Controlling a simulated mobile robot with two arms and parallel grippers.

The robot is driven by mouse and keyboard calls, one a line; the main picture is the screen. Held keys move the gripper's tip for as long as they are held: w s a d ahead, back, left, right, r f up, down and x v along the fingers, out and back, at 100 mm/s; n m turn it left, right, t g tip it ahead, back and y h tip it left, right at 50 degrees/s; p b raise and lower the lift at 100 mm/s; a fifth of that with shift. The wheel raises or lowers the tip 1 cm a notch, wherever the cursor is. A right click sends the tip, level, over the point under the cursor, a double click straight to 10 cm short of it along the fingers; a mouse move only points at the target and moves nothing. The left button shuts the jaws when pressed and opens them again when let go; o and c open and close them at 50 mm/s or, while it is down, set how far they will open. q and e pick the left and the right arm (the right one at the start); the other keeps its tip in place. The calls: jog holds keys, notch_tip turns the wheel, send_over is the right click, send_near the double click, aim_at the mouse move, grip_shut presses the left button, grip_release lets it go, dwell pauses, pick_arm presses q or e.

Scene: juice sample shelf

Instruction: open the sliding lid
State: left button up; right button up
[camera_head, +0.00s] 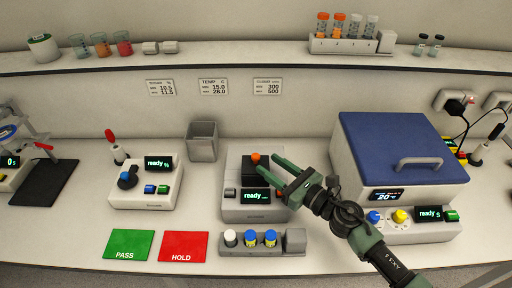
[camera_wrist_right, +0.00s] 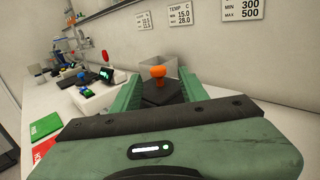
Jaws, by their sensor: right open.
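A small dark lid (camera_head: 249,178) with an orange knob (camera_head: 256,157) sits on top of a grey device (camera_head: 240,214) whose display reads "ready". My right gripper (camera_head: 265,164) is open at the lid, its green fingers pointing left over the device. In the right wrist view the orange knob (camera_wrist_right: 158,73) and the dark lid (camera_wrist_right: 161,93) appear between the two fingers, with no visible grip on the knob. Whether a finger touches the knob cannot be told. The fingers partly hide the lid's right side. My left gripper is not in view.
A grey rack (camera_head: 270,251) with several capped vials stands in front of the device. A grey open bin (camera_head: 202,150) is behind left, and a large blue-lidded machine (camera_head: 402,148) is at right. Green PASS (camera_head: 129,245) and red HOLD (camera_head: 184,247) mats lie front left.

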aim_at(259, 158)
jog(key=x, duration=0.2)
jog(key=p+x, duration=0.1)
jog(key=x, duration=0.1)
jog(key=shift+s+a+r, duration=0.2)
jog(key=shift+a+r, duration=0.1)
jog(key=shift+w+a+f, duration=0.25)
jog(key=shift+w+a, duration=0.3)
jog(key=shift+w, duration=0.35)
jog(key=shift+a, duration=0.1)
grip_shut()
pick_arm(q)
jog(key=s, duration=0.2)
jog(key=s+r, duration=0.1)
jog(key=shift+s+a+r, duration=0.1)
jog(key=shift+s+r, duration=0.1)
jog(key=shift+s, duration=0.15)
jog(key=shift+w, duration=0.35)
